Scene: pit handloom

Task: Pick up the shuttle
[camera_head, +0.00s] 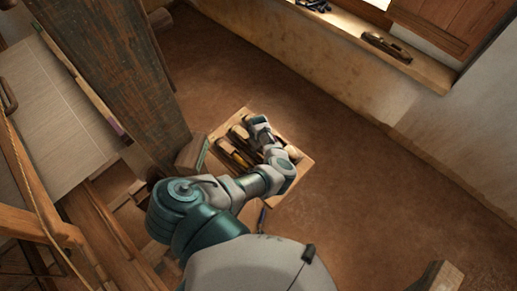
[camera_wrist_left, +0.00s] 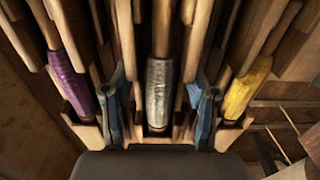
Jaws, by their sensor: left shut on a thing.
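Several wooden shuttles lie side by side in a wooden box (camera_head: 300,172) on the floor. In the left wrist view, a shuttle with grey thread (camera_wrist_left: 159,85) is in the middle. A purple-thread shuttle (camera_wrist_left: 70,82) is to its left and a yellow-thread shuttle (camera_wrist_left: 245,90) to its right. My left gripper (camera_head: 258,124) is over the box. In the wrist view, its two blue-grey fingers (camera_wrist_left: 161,108) are on either side of the grey-thread shuttle, shut on it. My right gripper is not in view.
The loom's thick wooden post (camera_head: 110,70) and pale cloth (camera_head: 50,110) stand left of the box. A window sill (camera_head: 350,30) holds a dark elongated object (camera_head: 385,45). The earthen floor (camera_head: 370,190) right of the box is clear.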

